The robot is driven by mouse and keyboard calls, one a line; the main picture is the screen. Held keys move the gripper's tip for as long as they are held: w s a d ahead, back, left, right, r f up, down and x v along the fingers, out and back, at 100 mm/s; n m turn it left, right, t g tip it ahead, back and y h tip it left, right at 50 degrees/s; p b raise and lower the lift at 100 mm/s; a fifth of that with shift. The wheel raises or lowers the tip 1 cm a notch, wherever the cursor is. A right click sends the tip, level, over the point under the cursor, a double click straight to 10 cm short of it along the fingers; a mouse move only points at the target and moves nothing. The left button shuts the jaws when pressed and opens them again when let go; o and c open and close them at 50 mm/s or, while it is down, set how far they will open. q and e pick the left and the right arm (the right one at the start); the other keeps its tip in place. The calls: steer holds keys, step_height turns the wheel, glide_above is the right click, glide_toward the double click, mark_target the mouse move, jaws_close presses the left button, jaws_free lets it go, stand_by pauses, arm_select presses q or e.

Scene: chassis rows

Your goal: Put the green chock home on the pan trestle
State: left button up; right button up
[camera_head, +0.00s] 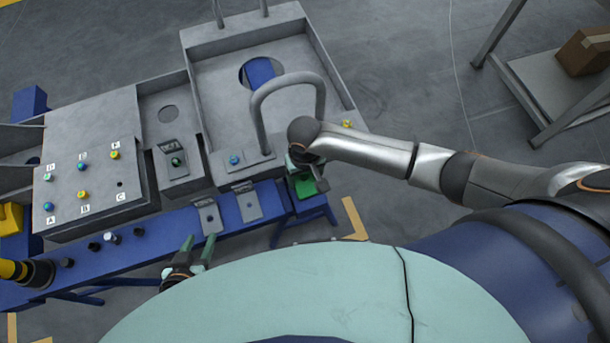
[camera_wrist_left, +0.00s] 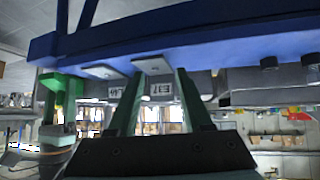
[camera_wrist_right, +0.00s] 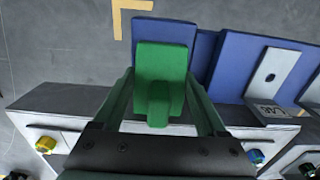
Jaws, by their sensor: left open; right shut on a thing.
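The green chock (camera_wrist_right: 160,70) is between the fingers of my right gripper (camera_wrist_right: 160,112), which is shut on it. In the head view the chock (camera_head: 306,188) shows below my right gripper (camera_head: 307,172), at the right end of the blue trestle (camera_head: 286,196). In the right wrist view it overlaps the trestle's blue end (camera_wrist_right: 200,52); whether it touches or is seated, I cannot tell. My left gripper (camera_head: 196,255) is open and empty in front of the blue beam. The left wrist view shows its fingers apart (camera_wrist_left: 158,85), below the beam.
A grey chassis pan (camera_head: 205,75) with a tall handle (camera_head: 290,80) stands behind the trestle. Labelled plates (camera_head: 247,204) sit on the blue beam (camera_head: 150,224). A panel with coloured knobs (camera_head: 85,175) is at left.

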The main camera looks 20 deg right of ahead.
steer(key=shift+p, duration=0.3)
steer(key=shift+f+b, duration=0.3)
steer(key=shift+f, duration=0.55)
stand_by(0.4)
steer(key=shift+f, duration=0.25)
stand_by(0.5)
steer(key=o, duration=1.5)
steer(key=shift+s, duration=0.1)
steer(key=shift+r, duration=0.1)
step_height(320, 180, up, 12)
steer(key=p, duration=0.3)
steer(key=shift+r, duration=0.15)
steer(key=shift+s, duration=0.1)
